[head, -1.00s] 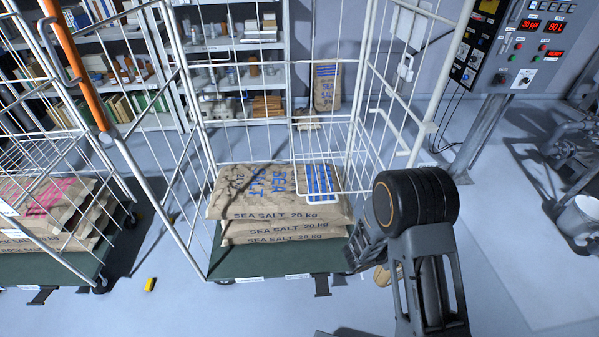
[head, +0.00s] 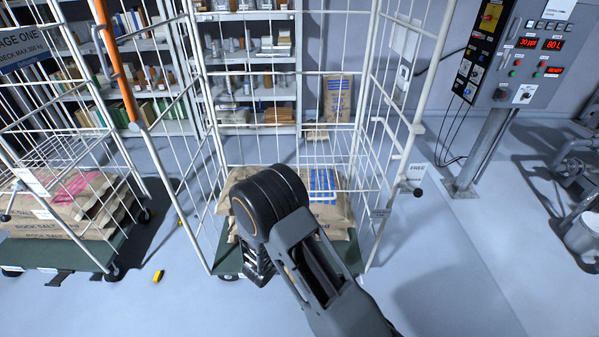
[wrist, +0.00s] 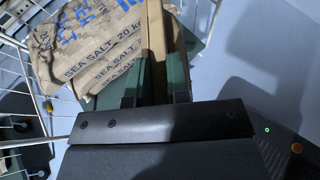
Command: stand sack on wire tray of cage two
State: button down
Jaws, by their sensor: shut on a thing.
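My gripper (head: 257,266) hangs low at the front of the middle cage (head: 282,72), covering part of its sea salt sacks. In the wrist view, its green fingers (wrist: 154,80) are shut on a tan, upright strip (wrist: 153,40). It looks like a paper edge, but I cannot tell how much hangs below. The sea salt sacks (head: 328,212) lie stacked on the cage's green deck and also show in the wrist view (wrist: 85,45). A white wire tray (head: 335,172) is fixed inside the cage above the stack. No sack is clearly seen on it.
The left cage (head: 60,150), marked "AGE ONE", holds rock salt sacks (head: 85,210). A tan sack (head: 337,98) stands behind the middle cage. A control panel (head: 520,50) is at right.

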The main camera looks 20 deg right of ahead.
aim_at(339, 177)
jog(key=u, duration=0.6)
jog(key=i, duration=1)
